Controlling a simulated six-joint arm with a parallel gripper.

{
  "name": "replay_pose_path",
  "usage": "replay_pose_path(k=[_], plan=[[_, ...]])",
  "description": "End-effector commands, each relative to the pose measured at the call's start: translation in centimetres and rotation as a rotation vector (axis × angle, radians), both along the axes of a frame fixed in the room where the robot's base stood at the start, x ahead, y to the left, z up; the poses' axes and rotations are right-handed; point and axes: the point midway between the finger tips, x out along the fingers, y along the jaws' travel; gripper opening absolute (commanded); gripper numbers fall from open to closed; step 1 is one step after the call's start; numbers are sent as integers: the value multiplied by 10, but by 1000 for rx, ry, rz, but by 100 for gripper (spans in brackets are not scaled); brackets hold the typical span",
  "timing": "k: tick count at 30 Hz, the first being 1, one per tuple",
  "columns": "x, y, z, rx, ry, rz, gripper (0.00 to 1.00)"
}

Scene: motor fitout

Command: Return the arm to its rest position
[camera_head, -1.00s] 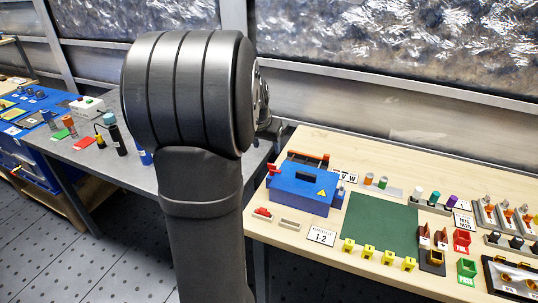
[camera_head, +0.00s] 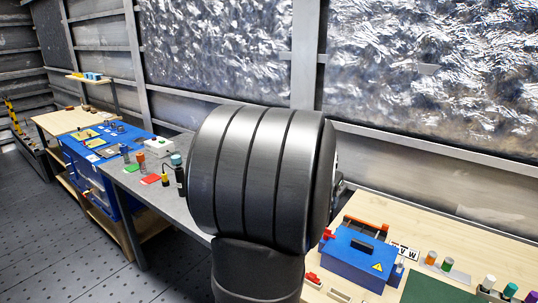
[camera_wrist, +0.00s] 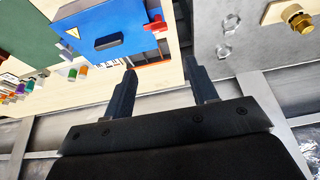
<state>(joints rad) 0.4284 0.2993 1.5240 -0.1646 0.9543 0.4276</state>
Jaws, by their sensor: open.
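My gripper (camera_wrist: 160,85) shows in the wrist view with its two dark fingers apart and nothing between them. It hangs over the back edge of the wooden bench, near the blue motor box (camera_wrist: 105,32) with its red lever. The blue box also shows in the head view (camera_head: 360,258) at the lower right. My own dark arm fills the middle of the head view and hides part of the benches behind it. The gripper itself is not visible in the head view.
A grey metal table (camera_head: 140,196) stands left of my arm, with bottles and a white switch box (camera_head: 158,146). A blue workbench (camera_head: 85,165) is further left. The wooden bench (camera_head: 470,250) at right holds a green mat (camera_head: 430,290) and small coloured parts.

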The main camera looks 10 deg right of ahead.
Motion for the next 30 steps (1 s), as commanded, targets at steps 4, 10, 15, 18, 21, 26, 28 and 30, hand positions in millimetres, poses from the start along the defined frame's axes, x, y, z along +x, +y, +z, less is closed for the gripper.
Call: replay_pose_path(k=[4, 10, 15, 18, 21, 26, 28, 30], plan=[[7, -7, -26, 2, 4, -1, 53], [18, -19, -63, 2, 5, -2, 53], [27, -27, -95, 2, 4, -1, 53], [32, -32, -112, 2, 4, -1, 53], [36, -37, -126, 1, 3, -1, 53], [41, -42, -142, 1, 2, 0, 53], [42, -43, -146, 0, 1, 0, 53], [43, -44, -148, 0, 0, 0, 53]])
